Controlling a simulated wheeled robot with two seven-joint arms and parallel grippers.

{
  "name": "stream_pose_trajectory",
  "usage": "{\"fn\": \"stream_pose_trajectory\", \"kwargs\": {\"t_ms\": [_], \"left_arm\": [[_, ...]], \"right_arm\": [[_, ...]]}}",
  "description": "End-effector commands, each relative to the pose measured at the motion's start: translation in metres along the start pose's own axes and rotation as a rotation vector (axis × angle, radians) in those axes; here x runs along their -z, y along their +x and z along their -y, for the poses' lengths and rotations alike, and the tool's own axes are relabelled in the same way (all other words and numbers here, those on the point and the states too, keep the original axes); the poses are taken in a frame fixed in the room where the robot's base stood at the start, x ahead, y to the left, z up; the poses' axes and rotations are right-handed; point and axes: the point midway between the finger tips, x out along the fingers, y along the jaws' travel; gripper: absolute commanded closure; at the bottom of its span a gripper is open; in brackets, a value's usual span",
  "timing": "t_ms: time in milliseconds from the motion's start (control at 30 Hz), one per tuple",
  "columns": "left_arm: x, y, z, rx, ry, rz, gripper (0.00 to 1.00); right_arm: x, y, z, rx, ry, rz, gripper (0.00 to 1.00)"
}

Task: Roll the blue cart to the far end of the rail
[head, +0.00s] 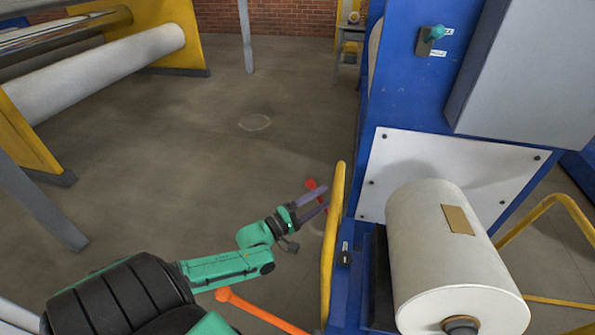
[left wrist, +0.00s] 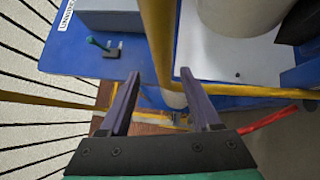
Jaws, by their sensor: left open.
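A blue machine frame (head: 395,90) with a white roll (head: 445,250) fills the right side of the head view. I cannot tell whether it is the task's cart. A yellow handle bar (head: 333,245) stands upright at its near left edge. My left gripper (head: 323,198) is open and empty, just left of this bar. In the left wrist view, my left gripper (left wrist: 160,78) has both fingers spread, and a yellow bar (left wrist: 157,40) appears between the tips. It is unclear whether the bar is within the jaws. My right gripper is out of view.
A red-tipped bar (head: 312,184) is beside my gripper, and an orange bar (head: 260,311) lies low near my arm. A yellow-framed roller stand (head: 180,35) is at the upper left. Another yellow rail (head: 540,207) is at the right. The middle floor is clear.

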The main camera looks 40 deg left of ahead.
Motion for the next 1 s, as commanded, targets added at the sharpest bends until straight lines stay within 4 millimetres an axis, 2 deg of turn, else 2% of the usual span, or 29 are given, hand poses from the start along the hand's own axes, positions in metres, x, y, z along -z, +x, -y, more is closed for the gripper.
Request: {"fn": "stream_pose_trajectory", "kwargs": {"t_ms": [300,400,500,833,1000], "left_arm": [[-0.001,-0.087,0.001,0.005,-0.001,0.001,0.36],[-0.001,-0.108,0.000,0.001,0.000,0.002,0.36],[-0.001,-0.120,-0.001,-0.002,0.001,0.003,0.36],[-0.002,-0.123,-0.003,-0.003,0.004,0.002,0.36],[-0.012,-0.104,-0.026,0.136,0.135,-0.025,0.36]], "right_arm": [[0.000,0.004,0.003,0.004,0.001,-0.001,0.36],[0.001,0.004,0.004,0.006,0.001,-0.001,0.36],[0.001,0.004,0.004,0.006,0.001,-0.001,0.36],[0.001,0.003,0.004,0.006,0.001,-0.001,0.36],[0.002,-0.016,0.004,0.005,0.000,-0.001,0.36]]}}
